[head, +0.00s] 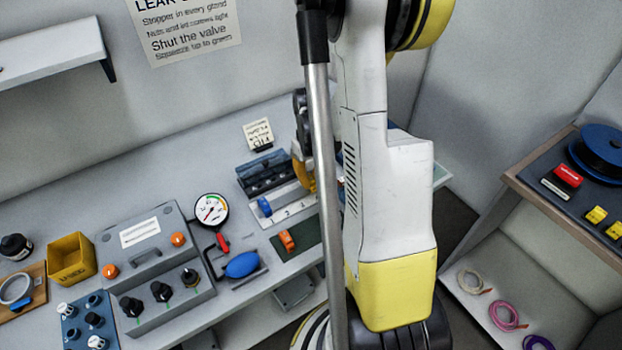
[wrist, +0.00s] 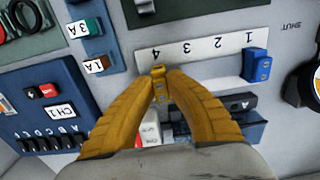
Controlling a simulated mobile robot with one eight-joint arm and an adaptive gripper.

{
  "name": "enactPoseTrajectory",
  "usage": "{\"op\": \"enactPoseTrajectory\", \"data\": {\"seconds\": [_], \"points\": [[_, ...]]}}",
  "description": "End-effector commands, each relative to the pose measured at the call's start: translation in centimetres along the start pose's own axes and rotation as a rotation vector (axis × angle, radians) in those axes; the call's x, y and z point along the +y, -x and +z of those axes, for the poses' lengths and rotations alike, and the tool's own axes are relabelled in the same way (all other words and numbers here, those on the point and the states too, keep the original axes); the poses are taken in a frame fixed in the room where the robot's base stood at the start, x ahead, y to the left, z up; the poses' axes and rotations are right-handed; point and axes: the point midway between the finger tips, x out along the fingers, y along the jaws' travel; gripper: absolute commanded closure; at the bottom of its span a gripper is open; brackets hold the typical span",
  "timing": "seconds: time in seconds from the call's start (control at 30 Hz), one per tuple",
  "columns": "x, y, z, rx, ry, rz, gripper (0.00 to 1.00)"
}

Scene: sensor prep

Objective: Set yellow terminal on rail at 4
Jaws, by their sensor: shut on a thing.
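My gripper (wrist: 159,74) has yellow fingers and is shut on a small yellow terminal (wrist: 158,87), seen between the fingertips in the wrist view. Much of the terminal is hidden by the fingers. The rail's white number strip (wrist: 205,48) carries 1 to 4, upside down in the wrist view. The fingertips are beside the 4. I cannot tell whether the terminal touches the rail. A blue terminal (wrist: 257,65) sits at the 1 end. In the head view the strip (head: 275,219) and blue terminal (head: 264,206) show, but my arm hides the 4 end.
A pressure gauge (head: 210,209) and a grey valve box (head: 147,260) are to the left. A blue CH3 box (wrist: 45,108) is beside the fingers.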

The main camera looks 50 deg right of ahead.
Motion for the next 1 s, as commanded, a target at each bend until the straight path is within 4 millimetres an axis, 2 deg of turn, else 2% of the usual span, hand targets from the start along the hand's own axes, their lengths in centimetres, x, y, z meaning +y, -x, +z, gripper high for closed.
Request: {"op": "enactPoseTrajectory", "data": {"seconds": [0.33, 0.37, 0.4, 0.43, 1.0], "points": [[0.0, -0.14, 0.0, 0.0, 0.0, 0.0, 1.0], [0.0, -0.14, 0.0, 0.0, 0.0, 0.0, 0.82], [0.0, -0.14, 0.0, 0.0, 0.0, 0.0, 0.7], [0.0, -0.14, 0.0, 0.0, 0.0, 0.0, 0.63], [0.0, 0.06, 0.0, 0.0, 0.0, 0.0, 0.63]]}}
